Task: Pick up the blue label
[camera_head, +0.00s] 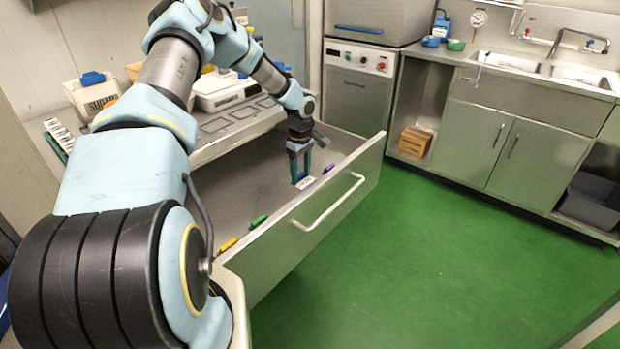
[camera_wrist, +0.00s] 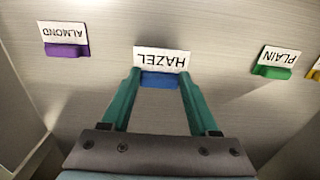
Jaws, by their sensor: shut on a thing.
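The blue label (camera_wrist: 161,80) has a blue base and a white card reading HAZEL, which appears upside down in the wrist view. My gripper (camera_wrist: 160,76) has its two green fingers at the two ends of this label, shut on it. In the head view my gripper (camera_head: 299,178) points down inside the open drawer, and the label's white card (camera_head: 304,183) shows at the fingertips. I cannot tell whether the label touches the drawer.
The open drawer (camera_head: 340,203) has a tall front wall with a handle. A purple ALMOND label (camera_wrist: 67,50), a green PLAIN label (camera_wrist: 272,71) and a partly cut-off yellow label (camera_wrist: 315,74) are beside the blue one. A counter with a scale (camera_head: 218,92) is behind.

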